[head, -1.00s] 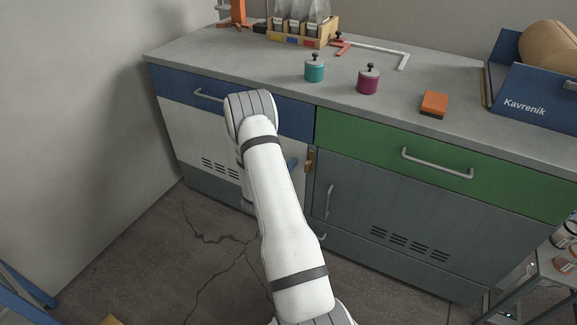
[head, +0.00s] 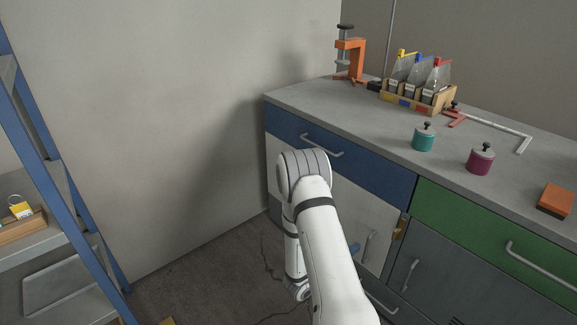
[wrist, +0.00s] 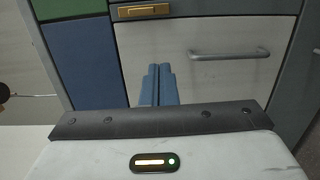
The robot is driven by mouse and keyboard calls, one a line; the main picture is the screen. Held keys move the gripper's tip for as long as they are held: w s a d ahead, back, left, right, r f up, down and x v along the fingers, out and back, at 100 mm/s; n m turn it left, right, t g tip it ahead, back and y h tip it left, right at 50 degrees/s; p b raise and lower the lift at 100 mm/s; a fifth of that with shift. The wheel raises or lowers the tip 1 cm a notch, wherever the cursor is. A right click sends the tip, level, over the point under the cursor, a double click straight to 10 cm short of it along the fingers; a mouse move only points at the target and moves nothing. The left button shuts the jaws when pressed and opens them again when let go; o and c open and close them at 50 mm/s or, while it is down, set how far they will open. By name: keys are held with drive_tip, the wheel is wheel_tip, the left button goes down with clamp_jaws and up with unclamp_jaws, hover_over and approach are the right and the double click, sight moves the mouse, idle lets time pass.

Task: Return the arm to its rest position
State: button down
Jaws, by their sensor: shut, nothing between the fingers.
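My gripper (wrist: 157,85) shows in the wrist view as two blue fingers side by side, pressed together with nothing between them. They point towards a pale cabinet door (wrist: 215,75) with a grey bar handle (wrist: 230,53). I cannot tell the exact gap to the door. In the head view my white arm is bent in front of the left end of the bench (head: 300,97), its upper joint near the blue drawer (head: 370,170). Most of the gripper is hidden behind the arm there.
The bench top holds an orange clamp (head: 350,58), a wooden box of pouches (head: 433,99), a teal weight (head: 423,139), a magenta weight (head: 480,161) and an orange block (head: 555,200). A blue-framed shelf (head: 50,190) stands at the left. Floor between shelf and bench looks open.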

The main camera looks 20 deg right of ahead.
drive_tip(key=s+a+r+m+g+y+p, duration=0.1)
drive_tip(key=s+r+m+g+y+p, duration=0.2)
drive_tip(key=r, duration=0.7)
drive_tip(key=s+a+r+m+g+p, duration=0.1)
drive_tip(key=s+r+g+p, duration=0.35)
drive_tip(key=r, duration=0.45)
drive_tip(key=s+a+r+m+g+y+p, duration=0.1)
drive_tip(key=s+r+m+g+y+p, duration=0.25)
drive_tip(key=r, duration=0.65)
drive_tip(key=s+a+r+n+t+y+p, duration=0.1)
drive_tip(key=s+a+r+t+y+p, duration=0.2)
drive_tip(key=a+r, duration=0.6)
drive_tip(key=s+a+r+n+t+y+p, duration=0.2)
drive_tip(key=s+a+r+t+y+p, duration=0.2)
drive_tip(key=a+r+p, duration=0.5)
wheel_tip(320, 180, up, 2)
drive_tip(key=s+y, duration=0.2)
drive_tip(key=y, duration=0.1)
drive_tip(key=shift+r+t, duration=0.2)
drive_tip(key=shift+t, duration=0.1)
